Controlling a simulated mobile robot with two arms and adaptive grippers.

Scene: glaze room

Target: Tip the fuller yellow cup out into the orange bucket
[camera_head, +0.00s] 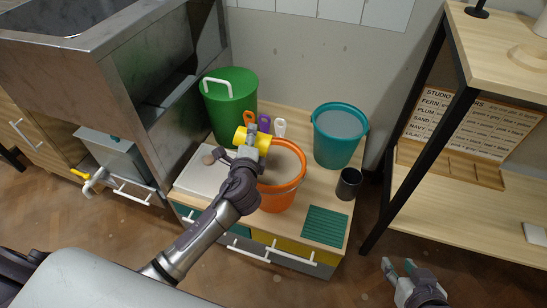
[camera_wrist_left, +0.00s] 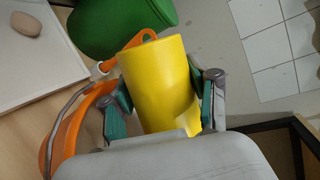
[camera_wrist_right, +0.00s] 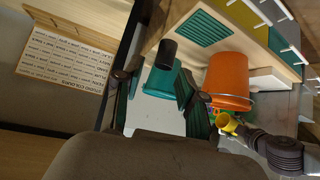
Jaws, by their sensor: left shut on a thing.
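My left gripper (camera_head: 248,146) is shut on a yellow cup (camera_head: 240,138), which lies on its side in the grip, tipped over, at the back left rim of the orange bucket (camera_head: 283,196). The cup fills the middle of the left wrist view (camera_wrist_left: 160,85), between both fingers; its contents are hidden. The orange bucket also shows in the left wrist view (camera_wrist_left: 65,130) and in the right wrist view (camera_wrist_right: 230,75). Greyish material shows inside the bucket. My right gripper (camera_head: 399,268) is open and empty, low in front of the shelf. No second yellow cup shows.
A green bucket (camera_head: 231,105) stands behind, and a teal bucket (camera_head: 338,140) and dark cup (camera_head: 348,184) stand to the right. Orange, purple and white scoops (camera_head: 280,127) are at the back. A white board (camera_head: 195,180) lies left, a green ribbed mat (camera_head: 325,226) front right.

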